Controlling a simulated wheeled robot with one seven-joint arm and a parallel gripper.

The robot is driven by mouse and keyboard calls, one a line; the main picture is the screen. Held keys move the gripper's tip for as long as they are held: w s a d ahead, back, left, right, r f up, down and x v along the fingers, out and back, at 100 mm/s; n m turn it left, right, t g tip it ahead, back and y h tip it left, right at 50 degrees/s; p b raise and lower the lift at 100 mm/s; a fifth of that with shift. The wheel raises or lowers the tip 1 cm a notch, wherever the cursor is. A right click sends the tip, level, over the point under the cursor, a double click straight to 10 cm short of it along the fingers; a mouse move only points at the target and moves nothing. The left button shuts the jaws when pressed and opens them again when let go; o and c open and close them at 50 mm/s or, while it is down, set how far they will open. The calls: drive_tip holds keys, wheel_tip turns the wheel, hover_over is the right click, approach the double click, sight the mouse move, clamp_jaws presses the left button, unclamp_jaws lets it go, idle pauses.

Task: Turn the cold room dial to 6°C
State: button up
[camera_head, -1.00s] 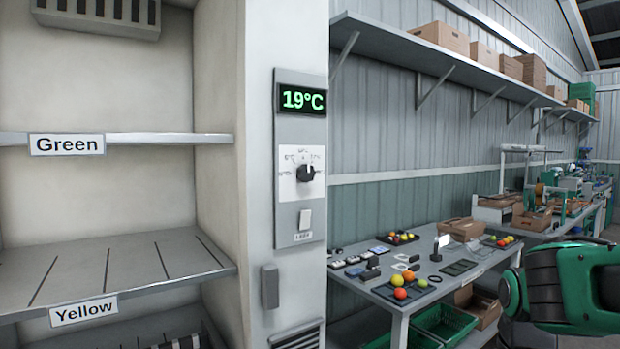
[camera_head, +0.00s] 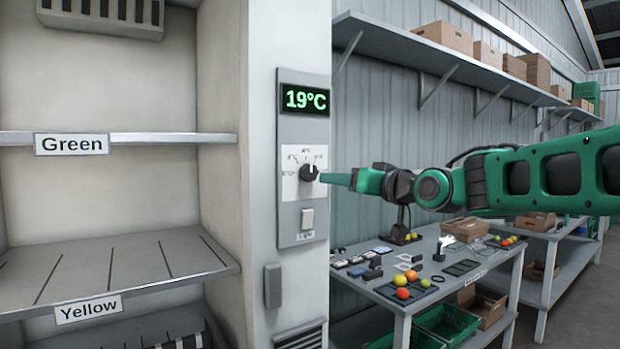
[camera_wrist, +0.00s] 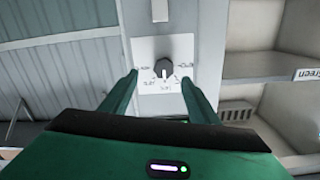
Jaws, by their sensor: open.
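The cold room dial (camera_head: 309,173) is a black round knob on a white scale plate, on a grey wall panel. The display (camera_head: 305,100) above it reads 19°C in green. In the wrist view the dial (camera_wrist: 163,68) appears upside down, its white mark pointing toward the middle of the scale labels, which are too small to read surely. My gripper (camera_head: 328,178) reaches in from the right at dial height, fingertips close to the knob. In the wrist view the fingers of my gripper (camera_wrist: 160,86) are spread, one on each side of the dial, with a gap; contact cannot be told.
A light switch (camera_head: 307,219) sits below the dial on the same panel. Left is an open cold room with shelves labelled Green (camera_head: 72,144) and Yellow (camera_head: 88,309). A workbench (camera_head: 400,300) with fruit and small items stands below my arm, and a wall shelf (camera_head: 430,55) above.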

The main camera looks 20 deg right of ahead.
sight(311, 172)
drive_tip(key=x, duration=0.3)
drive_tip(key=r+x, duration=0.1)
drive_tip(key=x, duration=0.7)
drive_tip(key=shift+a+r, duration=0.3)
drive_tip(key=shift+a, duration=0.05)
